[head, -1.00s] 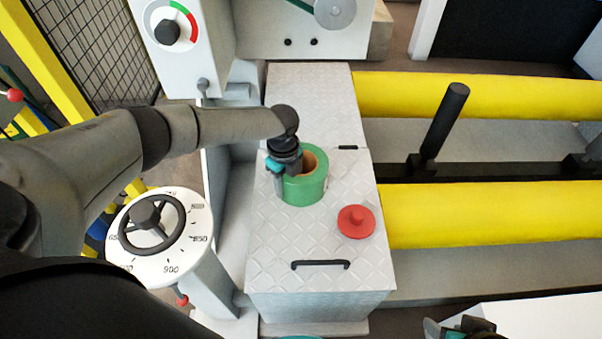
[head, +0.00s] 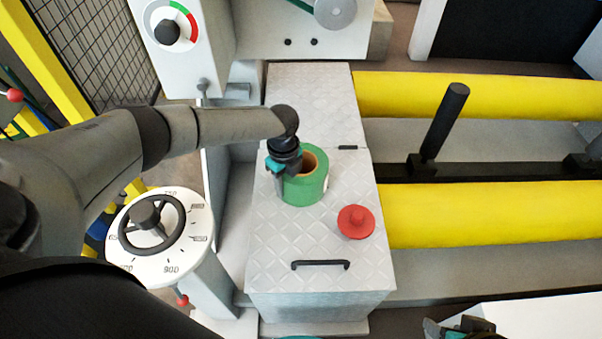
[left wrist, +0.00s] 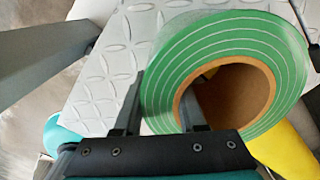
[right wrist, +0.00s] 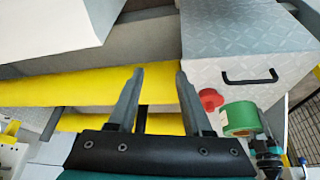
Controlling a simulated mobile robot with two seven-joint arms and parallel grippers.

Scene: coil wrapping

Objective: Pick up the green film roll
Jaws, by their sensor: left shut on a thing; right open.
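The green film roll (head: 306,187) stands upright on the patterned metal box top (head: 290,245), with its brown cardboard core open upward. My left gripper (head: 282,184) is at the roll's left side. In the left wrist view, its fingers (left wrist: 163,115) are shut on the wall of the green film roll (left wrist: 225,75), one finger outside and one in the core. My right gripper (right wrist: 155,100) is open and empty; the head view shows only part of it at the bottom right. The right wrist view also shows the green film roll (right wrist: 240,119).
A red knob (head: 356,221) and a black handle (head: 320,264) are on the box near the roll. Yellow rollers (head: 470,215) and a black post (head: 443,120) lie to the right. A dial with a handwheel (head: 158,225) stands below my left arm.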

